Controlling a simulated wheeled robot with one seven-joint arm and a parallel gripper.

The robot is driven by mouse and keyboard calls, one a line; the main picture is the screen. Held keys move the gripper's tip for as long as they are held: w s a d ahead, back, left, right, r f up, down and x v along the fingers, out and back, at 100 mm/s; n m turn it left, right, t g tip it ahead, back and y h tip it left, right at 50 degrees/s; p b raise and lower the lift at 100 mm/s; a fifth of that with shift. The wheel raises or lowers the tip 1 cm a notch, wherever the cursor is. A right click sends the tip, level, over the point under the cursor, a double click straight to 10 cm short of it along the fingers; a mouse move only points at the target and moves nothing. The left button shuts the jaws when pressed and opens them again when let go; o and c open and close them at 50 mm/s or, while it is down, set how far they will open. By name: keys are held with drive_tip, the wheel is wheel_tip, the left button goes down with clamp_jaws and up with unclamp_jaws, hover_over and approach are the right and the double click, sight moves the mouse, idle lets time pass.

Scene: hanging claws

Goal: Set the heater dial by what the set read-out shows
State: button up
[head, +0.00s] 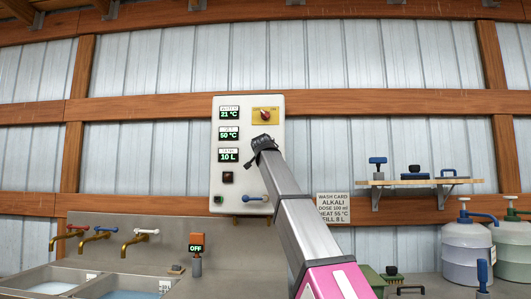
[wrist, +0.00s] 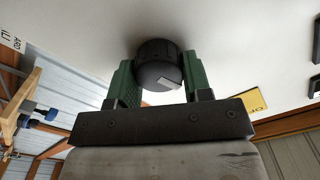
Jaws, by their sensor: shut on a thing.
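The white control panel (head: 232,178) is on the wall in the head view. Its set read-out (head: 228,133) shows 50 °C. The heater dial (wrist: 157,66) is a black round knob with a pale mark on its face, in the wrist view. My gripper (wrist: 159,60) is shut on the dial, one green finger on each side. In the head view my gripper (head: 262,143) is against the panel, below the yellow switch plate, and hides the dial and any scale around it. The dial's setting cannot be read.
The upper read-out (head: 229,112) shows 21 °C, the lower (head: 228,155) 10 L. A red switch (head: 265,114) sits above my gripper, a blue-handled lever (head: 252,198) below. A wash card (head: 333,208) reads HEAT 55 °C, FILL 8 L. A shelf (head: 420,182) is at right.

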idle(0.3)
drive_tip(key=o, duration=0.9)
drive_tip(key=shift+s, duration=0.15)
drive_tip(key=s, duration=1)
drive_tip(key=shift+s+a, duration=0.2)
drive_tip(key=shift+s, duration=0.1)
